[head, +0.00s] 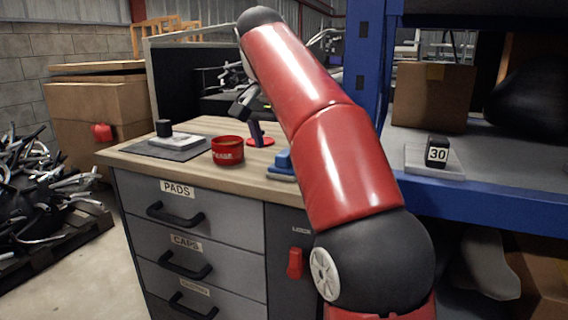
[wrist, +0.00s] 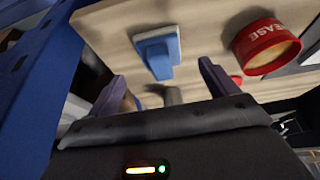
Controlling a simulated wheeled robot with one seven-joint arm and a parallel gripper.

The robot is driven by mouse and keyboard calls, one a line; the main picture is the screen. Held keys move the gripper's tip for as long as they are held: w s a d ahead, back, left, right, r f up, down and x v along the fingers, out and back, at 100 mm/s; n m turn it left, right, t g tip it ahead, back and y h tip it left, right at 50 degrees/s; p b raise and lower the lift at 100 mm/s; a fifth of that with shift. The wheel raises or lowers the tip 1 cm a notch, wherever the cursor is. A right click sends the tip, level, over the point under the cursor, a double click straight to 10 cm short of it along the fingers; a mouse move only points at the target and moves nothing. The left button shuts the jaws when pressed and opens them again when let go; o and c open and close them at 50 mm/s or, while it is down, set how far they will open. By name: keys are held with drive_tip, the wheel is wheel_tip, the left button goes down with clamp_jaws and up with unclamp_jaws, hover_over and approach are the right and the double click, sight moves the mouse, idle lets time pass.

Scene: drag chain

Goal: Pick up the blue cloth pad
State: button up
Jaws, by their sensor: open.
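The blue cloth pad (head: 282,165) lies on the wooden bench top near its right end, partly hidden behind my arm in the head view. In the wrist view the pad (wrist: 160,52) shows blue with a paler part, beyond the fingertips and between their lines. My gripper (head: 252,118) is above the bench, left of the pad in the head view, fingers pointing down. In the wrist view my gripper (wrist: 163,72) has its two dark fingers spread wide with nothing held between them. The fingers look apart from the pad.
A red grease tin (head: 228,151) stands left of the pad, with a flat red lid (head: 260,141) behind. A grey mat (head: 160,151) bears a pale block and a black cylinder. A blue shelf frame (head: 366,75) rises at the right, with a marker numbered 30 (head: 437,152).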

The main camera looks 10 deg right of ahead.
sight(284, 153)
drive_tip(key=x, duration=0.5)
drive_tip(key=shift+f, duration=0.35)
drive_tip(key=shift+c, duration=0.3)
drive_tip(key=c, duration=1)
